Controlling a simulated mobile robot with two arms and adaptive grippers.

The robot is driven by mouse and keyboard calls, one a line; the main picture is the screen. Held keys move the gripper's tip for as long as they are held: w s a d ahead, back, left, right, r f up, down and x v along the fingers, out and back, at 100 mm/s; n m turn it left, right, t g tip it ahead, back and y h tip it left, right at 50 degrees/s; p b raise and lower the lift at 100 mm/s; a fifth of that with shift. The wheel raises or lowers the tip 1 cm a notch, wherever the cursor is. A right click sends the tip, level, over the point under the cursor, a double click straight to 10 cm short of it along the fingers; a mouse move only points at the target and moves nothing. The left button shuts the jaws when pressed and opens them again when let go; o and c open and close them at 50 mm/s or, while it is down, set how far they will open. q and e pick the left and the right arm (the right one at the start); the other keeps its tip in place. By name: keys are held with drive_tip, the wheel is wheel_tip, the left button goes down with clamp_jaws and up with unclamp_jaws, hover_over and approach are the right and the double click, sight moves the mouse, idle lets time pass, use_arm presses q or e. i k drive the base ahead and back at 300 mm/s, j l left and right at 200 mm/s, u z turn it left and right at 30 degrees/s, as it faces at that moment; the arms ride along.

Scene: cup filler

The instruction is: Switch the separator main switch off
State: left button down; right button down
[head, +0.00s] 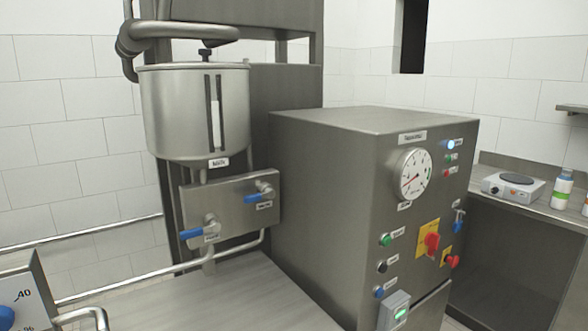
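A steel control cabinet (335,185) stands right of centre. On its front is a red rotary switch (432,242) on a yellow plate, which looks like a main switch; its handle position is hard to tell. A smaller red knob (453,262), also on yellow, sits to its lower right. The labels are too small to read, so I cannot confirm which control is the separator's. Neither of my grippers is in view.
The cabinet also carries a round gauge (412,174), several buttons and a small green-lit display (398,312). A steel tank (180,110) and blue-handled valves (192,232) stand at left. A counter at right holds a hot plate (514,188) and bottles.

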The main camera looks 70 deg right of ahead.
sight(432, 240)
drive_tip(key=z, duration=2.85)
